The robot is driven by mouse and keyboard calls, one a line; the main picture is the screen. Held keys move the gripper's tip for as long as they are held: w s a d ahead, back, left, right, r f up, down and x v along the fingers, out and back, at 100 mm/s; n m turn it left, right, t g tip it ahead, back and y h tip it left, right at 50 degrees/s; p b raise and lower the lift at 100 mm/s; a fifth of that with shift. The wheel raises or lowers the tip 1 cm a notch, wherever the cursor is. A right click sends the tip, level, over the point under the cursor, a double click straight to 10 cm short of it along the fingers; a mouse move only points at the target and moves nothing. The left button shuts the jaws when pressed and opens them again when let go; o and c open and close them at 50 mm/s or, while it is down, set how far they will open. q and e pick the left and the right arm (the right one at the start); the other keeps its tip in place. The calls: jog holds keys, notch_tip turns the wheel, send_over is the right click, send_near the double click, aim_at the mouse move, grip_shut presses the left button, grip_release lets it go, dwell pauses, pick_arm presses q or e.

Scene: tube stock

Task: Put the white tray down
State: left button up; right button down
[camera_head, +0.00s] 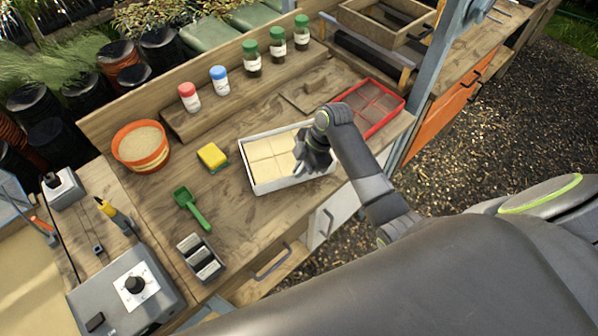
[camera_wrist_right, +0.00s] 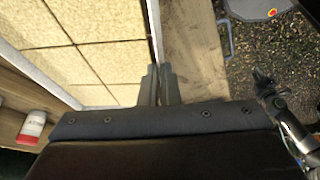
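The white tray (camera_head: 286,183) is a shallow rectangle holding pale square blocks. It looks about level over the front part of the bench in the head view. I cannot tell whether its base touches the wood. My right gripper (camera_head: 308,163) is at the tray's right part and covers some of it. In the right wrist view, my right gripper's fingers (camera_wrist_right: 158,82) are close together on the tray wall (camera_wrist_right: 154,25). My left gripper does not show in the head view. A small dark gripper (camera_wrist_right: 264,80) at the right of the wrist view seems to be it, too small to read.
A red tray (camera_head: 385,126) stands right of the white one. A yellow sponge (camera_head: 212,156), green scoop (camera_head: 190,206) and orange pot (camera_head: 141,147) stand left. Several capped jars line the rear shelf (camera_head: 240,97). Bare wood (camera_head: 222,200) lies left of the tray.

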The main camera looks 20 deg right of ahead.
aim_at(300, 180)
jog(key=shift+w+f+p, duration=0.1)
jog(key=shift+f+p, duration=0.3)
jog(key=shift+f, duration=1.6)
jog(key=c, duration=1.6)
grip_release()
jog(key=shift+c, duration=0.2)
jog(key=b+v, duration=0.3)
jog(key=v, duration=0.9)
jog(key=shift+a, duration=0.1)
